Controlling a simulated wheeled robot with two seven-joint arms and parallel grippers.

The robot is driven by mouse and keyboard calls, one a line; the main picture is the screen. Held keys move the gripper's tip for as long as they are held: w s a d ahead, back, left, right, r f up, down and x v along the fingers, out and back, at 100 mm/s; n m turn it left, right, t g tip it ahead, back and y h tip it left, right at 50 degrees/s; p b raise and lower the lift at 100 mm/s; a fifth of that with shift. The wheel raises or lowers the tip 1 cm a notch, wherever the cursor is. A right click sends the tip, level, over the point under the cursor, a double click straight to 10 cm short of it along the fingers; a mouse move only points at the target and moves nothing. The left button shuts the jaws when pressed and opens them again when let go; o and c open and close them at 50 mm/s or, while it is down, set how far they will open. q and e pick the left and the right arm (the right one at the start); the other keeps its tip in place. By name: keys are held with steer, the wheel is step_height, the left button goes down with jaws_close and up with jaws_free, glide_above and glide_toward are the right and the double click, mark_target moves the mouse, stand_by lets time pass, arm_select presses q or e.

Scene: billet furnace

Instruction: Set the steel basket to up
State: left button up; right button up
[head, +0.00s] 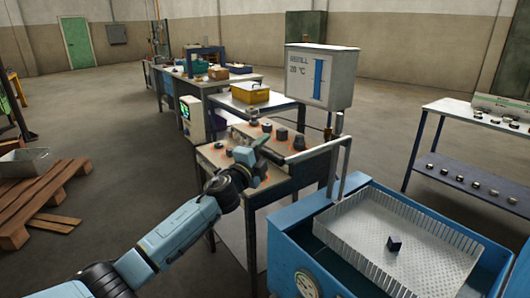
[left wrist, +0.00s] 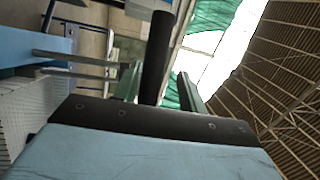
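The steel basket (head: 352,244) is a pale perforated tray within the opening of the blue tank (head: 290,262), at the lower right of the head view. A small dark block (head: 394,243) sits in it. Upright metal rods rise at its back left, and a bar handle (head: 312,153) reaches left from them. My left gripper (head: 268,149) is at the left end of this handle. In the left wrist view, a black bar (left wrist: 157,55) stands between my two open fingers (left wrist: 160,88), with a gap on its right side. My right gripper is out of view.
A bench with several knobs (head: 283,134) lies just behind the handle. A white sign box (head: 320,75) stands above it. A yellow box (head: 250,93) is on a table behind. A blue-framed shelf (head: 440,130) is at right, a wooden pallet (head: 45,198) at left.

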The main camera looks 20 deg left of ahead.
arm_select(q)
steer(key=shift+f, duration=0.25)
steer(key=shift+s+f, duration=0.15)
steer(key=shift+s, duration=0.3)
steer(key=v, duration=1.2)
steer(key=shift+s, duration=0.25)
